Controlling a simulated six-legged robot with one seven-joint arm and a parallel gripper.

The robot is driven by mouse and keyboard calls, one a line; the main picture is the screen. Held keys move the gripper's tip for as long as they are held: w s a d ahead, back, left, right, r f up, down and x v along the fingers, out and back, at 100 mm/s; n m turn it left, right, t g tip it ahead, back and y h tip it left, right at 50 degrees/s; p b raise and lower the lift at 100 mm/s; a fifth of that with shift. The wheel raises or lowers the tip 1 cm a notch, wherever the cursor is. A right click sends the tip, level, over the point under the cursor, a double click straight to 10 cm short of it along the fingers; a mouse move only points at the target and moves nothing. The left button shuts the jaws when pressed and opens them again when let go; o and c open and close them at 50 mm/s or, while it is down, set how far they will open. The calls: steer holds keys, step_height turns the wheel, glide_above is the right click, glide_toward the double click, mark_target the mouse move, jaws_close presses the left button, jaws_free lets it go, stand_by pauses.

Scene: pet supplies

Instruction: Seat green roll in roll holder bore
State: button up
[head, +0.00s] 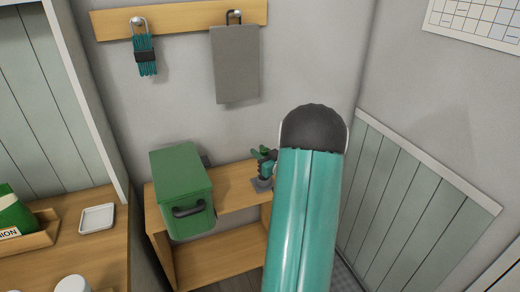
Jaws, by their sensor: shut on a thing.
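My gripper (264,161) shows small at the far shelf, just left of my teal arm, which hides part of it. It is shut on a small green piece, which I take to be the green roll (256,153). A small grey block on the shelf right below looks like the roll holder (262,185). Its bore cannot be made out. The roll shows above the block; whether the two touch, I cannot tell.
A green lidded bin (180,185) with a dark handle stands left on the wooden shelf unit (225,200). A white dish (97,218) lies on the left counter.

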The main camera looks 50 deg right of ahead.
steer(key=shift+s+f, duration=0.1)
steer(key=shift+f, duration=1.95)
steer(key=shift+f, duration=2.2)
steer(key=o, duration=1)
steer(key=shift+o, duration=0.3)
steer(key=v, duration=1.3)
steer(key=shift+s, duration=0.35)
steer(key=shift+r, duration=0.1)
